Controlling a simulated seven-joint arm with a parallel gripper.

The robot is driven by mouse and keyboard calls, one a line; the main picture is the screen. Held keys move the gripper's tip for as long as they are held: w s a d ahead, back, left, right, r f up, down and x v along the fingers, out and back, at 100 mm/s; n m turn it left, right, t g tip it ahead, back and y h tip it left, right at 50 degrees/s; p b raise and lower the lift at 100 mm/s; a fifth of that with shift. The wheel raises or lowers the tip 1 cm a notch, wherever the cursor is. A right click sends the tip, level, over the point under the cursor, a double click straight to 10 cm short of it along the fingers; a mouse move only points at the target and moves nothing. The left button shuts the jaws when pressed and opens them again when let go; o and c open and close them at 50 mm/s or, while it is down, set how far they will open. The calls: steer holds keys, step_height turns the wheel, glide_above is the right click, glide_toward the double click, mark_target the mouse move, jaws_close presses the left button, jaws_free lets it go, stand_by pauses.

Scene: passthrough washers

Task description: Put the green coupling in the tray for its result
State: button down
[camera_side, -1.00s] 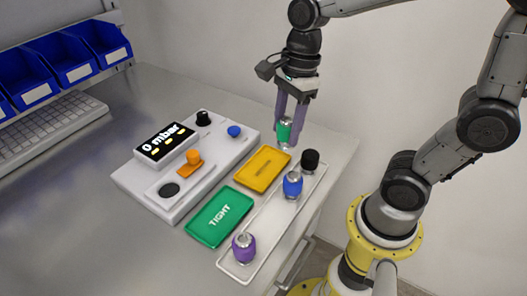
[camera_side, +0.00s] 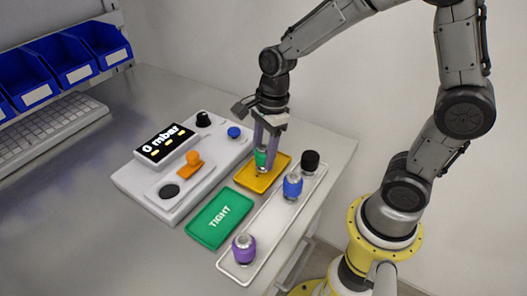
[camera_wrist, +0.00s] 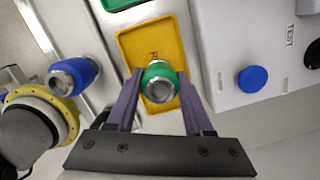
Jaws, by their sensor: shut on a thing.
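The green coupling (camera_side: 261,157) is held upright between the purple fingers of my gripper (camera_side: 267,150), low over the yellow tray (camera_side: 246,181). In the wrist view the coupling (camera_wrist: 158,82) sits between the fingertips, over the yellow tray (camera_wrist: 130,42). I cannot tell whether its bottom touches the tray. The tray's lettering is mostly hidden; one letter shows in the wrist view. The green tray (camera_side: 205,236) marked TIGHT lies to the lower left of the yellow tray. The tester's display (camera_side: 165,142) reads 0 mbar.
A white rack (camera_side: 262,237) holds a purple coupling (camera_side: 244,248), a blue coupling (camera_side: 292,186) and a black one (camera_side: 310,161). The tester (camera_side: 150,193) has an orange clamp (camera_side: 192,160) and a blue button (camera_side: 234,132). Blue bins and a keyboard stand at the far left.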

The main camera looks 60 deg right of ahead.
steer(key=shift+f, duration=0.1)
steer(key=shift+c, duration=1.4)
jaws_free()
step_height(320, 180, up, 11)
steer(key=d, duration=0.2)
steer(key=s+d+r+n+t+h, duration=0.1)
steer(key=s+n+t, duration=0.3)
steer(key=s+n, duration=1)
steer(key=shift+d+r+n+t+h, duration=0.2)
steer(key=shift+d+n+t+h, duration=0.15)
steer(key=shift+n, duration=3.95)
